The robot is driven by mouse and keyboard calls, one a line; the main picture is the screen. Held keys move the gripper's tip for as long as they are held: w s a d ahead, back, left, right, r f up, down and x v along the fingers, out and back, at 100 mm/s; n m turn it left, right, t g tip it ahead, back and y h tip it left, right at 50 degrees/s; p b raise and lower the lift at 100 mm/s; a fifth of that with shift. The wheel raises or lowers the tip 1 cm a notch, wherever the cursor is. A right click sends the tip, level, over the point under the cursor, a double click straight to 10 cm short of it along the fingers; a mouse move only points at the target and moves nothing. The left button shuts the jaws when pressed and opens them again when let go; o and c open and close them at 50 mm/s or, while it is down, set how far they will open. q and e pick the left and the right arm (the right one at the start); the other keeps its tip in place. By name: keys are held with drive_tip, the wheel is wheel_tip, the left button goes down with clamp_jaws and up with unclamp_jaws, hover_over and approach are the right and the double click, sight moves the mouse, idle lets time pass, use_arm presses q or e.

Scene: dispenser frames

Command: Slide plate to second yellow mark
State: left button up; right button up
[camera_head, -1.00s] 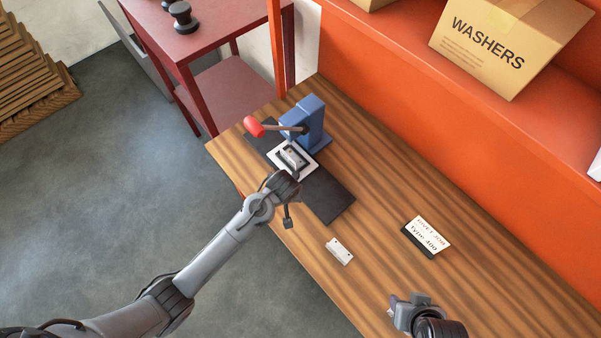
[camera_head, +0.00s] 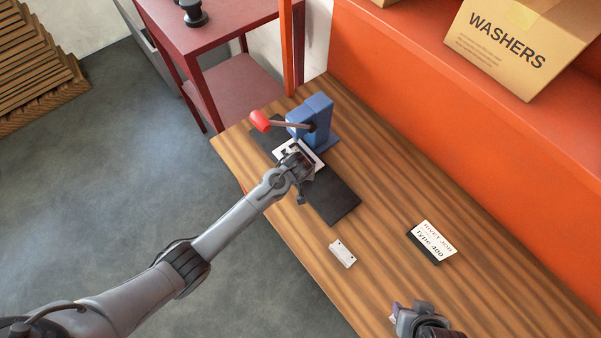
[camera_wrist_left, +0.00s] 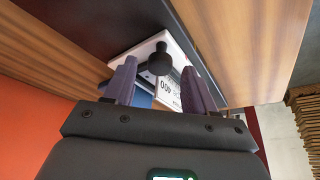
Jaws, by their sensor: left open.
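A white plate-like base (camera_head: 319,162) lies on the dark mat (camera_head: 333,200) in front of the blue lever press (camera_head: 318,116); my left wrist hides much of it. My left gripper (camera_head: 298,160) is over this base, its fingers hard to see from the head. In the left wrist view, my left gripper (camera_wrist_left: 159,68) is open, fingers apart, with a black cylinder and a light piece marked "400" (camera_wrist_left: 168,96) between them. I cannot tell whether they touch. A small pale plate (camera_head: 342,254) lies loose on the table. My right gripper (camera_head: 397,308) is near the front edge. No yellow marks are discernible.
The press's red-knobbed lever (camera_head: 260,121) reaches left above the mat. A "Rivet Job Type 400" sign (camera_head: 432,240) stands on the wooden table (camera_head: 390,190). An orange shelf with a washers box (camera_head: 520,55) is behind. The middle of the table is mostly clear.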

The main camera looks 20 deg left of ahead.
use_arm(q)
drive_tip(key=shift+w+f, duration=0.2)
drive_tip(key=shift+f, duration=0.4)
clamp_jaws()
drive_tip(key=shift+a, duration=0.1)
